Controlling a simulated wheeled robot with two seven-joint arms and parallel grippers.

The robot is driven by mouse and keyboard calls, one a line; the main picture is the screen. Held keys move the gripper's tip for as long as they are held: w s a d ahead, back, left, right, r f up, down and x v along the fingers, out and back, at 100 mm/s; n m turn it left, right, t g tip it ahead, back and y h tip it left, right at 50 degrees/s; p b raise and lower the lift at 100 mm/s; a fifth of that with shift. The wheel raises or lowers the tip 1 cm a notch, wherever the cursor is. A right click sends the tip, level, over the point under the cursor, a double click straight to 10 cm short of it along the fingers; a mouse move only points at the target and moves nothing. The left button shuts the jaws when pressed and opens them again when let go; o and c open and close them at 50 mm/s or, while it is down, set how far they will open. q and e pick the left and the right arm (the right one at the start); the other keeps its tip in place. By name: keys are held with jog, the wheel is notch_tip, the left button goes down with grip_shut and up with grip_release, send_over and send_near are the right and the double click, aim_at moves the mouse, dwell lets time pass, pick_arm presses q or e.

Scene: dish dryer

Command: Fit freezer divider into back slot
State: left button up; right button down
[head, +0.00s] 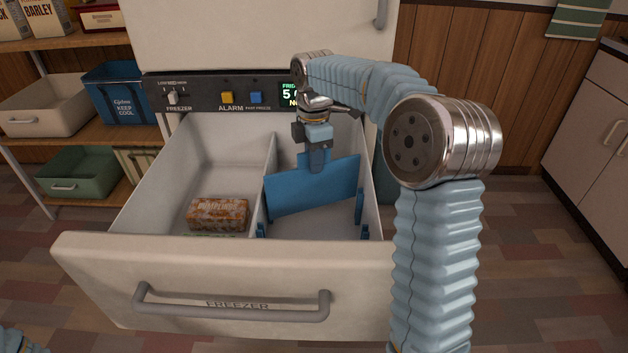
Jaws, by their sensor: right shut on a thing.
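The blue freezer divider (312,190) is a flat panel, slightly tilted in the picture, inside the right compartment of the open freezer drawer (200,270). My right gripper (317,160) points down and is shut on the divider's top edge, near its middle. Blue slot brackets stand on the compartment walls: one on the right wall (359,207) and low ones near the front (262,230). The back slot is hidden behind the divider and my arm. I cannot tell whether the divider touches any bracket. A small part of my left arm shows at the bottom left corner; its gripper does not show.
A white lengthwise wall (270,165) splits the drawer. A brown frosted package (217,213) lies in the left compartment. The control panel (215,93) is just above the drawer's back. Shelves with bins (45,105) stand at left. Floor is clear at right.

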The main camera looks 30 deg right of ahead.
jog(key=shift+f+b, duration=0.4)
jog(key=shift+f, duration=2.2)
jog(key=c, duration=1.1)
grip_release()
jog(key=shift+f, duration=0.1)
notch_tip(320, 180, up, 12)
jog(key=shift+r+p, duration=0.15)
jog(key=shift+p, duration=1.05)
